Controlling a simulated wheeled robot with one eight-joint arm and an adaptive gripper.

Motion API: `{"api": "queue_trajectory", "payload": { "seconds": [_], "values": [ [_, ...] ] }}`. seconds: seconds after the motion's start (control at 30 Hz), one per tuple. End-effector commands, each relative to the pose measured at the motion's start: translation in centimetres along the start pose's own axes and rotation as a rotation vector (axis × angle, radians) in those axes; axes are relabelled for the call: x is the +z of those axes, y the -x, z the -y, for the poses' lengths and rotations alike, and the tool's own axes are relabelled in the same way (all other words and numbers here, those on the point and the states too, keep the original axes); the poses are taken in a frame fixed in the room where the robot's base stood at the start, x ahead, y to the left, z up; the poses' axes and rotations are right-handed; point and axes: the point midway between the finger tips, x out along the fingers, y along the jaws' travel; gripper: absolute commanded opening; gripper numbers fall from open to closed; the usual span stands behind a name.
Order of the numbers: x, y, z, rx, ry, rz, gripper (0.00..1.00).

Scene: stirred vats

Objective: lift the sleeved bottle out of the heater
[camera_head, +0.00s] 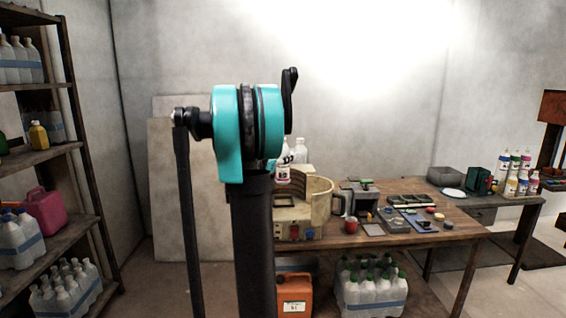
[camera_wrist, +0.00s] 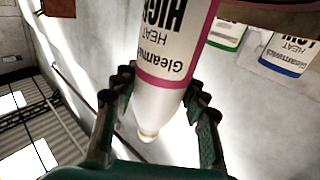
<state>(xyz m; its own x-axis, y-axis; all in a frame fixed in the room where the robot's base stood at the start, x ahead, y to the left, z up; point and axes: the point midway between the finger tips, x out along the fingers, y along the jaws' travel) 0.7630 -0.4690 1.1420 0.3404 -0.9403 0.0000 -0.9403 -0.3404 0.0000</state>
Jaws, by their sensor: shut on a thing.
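The sleeved bottle (camera_wrist: 170,60) is white with pink bands and a label reading "Gleamwash HEAT HIGH". In the wrist view it lies between the two dark green fingers of my gripper (camera_wrist: 162,86), which is shut on it near its narrow, capped end. In the head view a pink-banded white bottle (camera_head: 283,173) shows just right of my arm, above the beige box with knobs (camera_head: 285,231), which looks like the heater. Whether the bottle's base is clear of the heater is hidden.
A curved beige vat wall (camera_head: 321,203) stands beside the box on the wooden table (camera_head: 400,239). A red cup (camera_head: 351,225), trays and small tools lie to the right. Several bottles stand on the far right table (camera_head: 515,199). Shelves (camera_head: 60,155) stand left.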

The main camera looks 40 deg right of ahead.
Motion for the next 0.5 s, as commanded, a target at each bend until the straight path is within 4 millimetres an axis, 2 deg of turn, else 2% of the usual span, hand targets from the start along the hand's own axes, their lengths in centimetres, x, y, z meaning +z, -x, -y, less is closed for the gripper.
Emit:
{"api": "queue_trajectory", "payload": {
  "seconds": [0.5],
  "values": [
    [-2.8, 0.0, 0.0, 0.000, 0.000, 0.000, 0.16]
  ]
}}
